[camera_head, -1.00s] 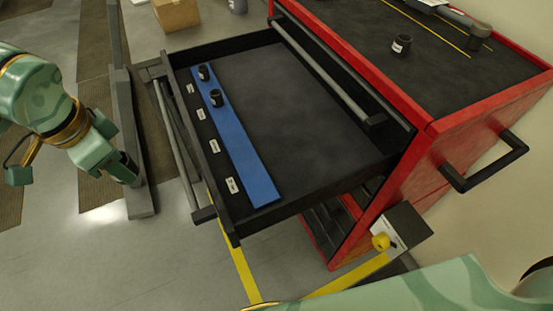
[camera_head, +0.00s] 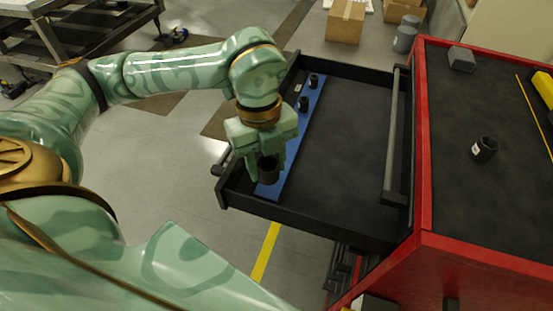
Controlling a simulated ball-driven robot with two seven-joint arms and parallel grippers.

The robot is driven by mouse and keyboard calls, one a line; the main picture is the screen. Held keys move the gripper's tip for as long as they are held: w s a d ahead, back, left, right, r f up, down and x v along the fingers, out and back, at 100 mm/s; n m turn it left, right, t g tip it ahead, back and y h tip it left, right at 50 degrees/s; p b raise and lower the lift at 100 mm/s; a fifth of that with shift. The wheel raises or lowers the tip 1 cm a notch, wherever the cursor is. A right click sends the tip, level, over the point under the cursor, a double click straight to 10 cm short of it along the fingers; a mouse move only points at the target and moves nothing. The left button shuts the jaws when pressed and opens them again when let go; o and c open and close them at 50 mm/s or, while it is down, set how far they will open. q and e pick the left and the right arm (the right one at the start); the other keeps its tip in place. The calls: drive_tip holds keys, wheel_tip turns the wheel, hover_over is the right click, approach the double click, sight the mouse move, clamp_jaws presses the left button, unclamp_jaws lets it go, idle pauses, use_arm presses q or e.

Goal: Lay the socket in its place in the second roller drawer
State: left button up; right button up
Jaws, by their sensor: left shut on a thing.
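The drawer (camera_head: 345,228) of the red roller cabinet (camera_head: 470,252) stands pulled out. A blue strip (camera_head: 297,145) lies along its left side. Two small dark sockets stand on the strip, one at the far end (camera_head: 313,81) and one nearer (camera_head: 303,103). My left gripper (camera_head: 262,163) points down over the strip's near end, shut on a larger dark socket (camera_head: 268,170). I cannot tell whether this socket touches the strip. The gripper hides part of the strip and the drawer's left wall. My right gripper is not in view.
Another dark socket with a white label (camera_head: 484,149) stands on the cabinet top, with a grey block (camera_head: 461,58) and a yellow object (camera_head: 545,88). A cardboard box (camera_head: 346,21) is on the floor behind. The drawer's right part is bare.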

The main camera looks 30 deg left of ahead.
use_arm(q)
drive_tip(key=w+a+f, duration=0.1)
drive_tip(key=w+f, duration=0.1)
drive_tip(key=w+a+f, duration=0.1)
drive_tip(key=w+f, duration=0.1)
drive_tip(key=w, duration=0.1)
drive_tip(key=w+a+f, duration=0.1)
drive_tip(key=w+f, duration=0.1)
drive_tip(key=shift+w+f, duration=0.4)
drive_tip(key=shift+w+a+f, duration=0.3)
drive_tip(key=shift+w+f, duration=0.1)
drive_tip(key=shift+f, duration=1.6)
drive_tip(key=shift+f, duration=0.1)
drive_tip(key=shift+f, duration=0.1)
drive_tip(key=o, duration=1.1)
drive_tip(key=r, duration=0.4)
drive_tip(key=a+r, duration=0.1)
drive_tip(key=r, duration=0.3)
drive_tip(key=w+r, duration=0.1)
drive_tip(key=r, duration=0.3)
drive_tip(key=shift+a+r, duration=0.15)
drive_tip(key=shift+a, duration=0.1)
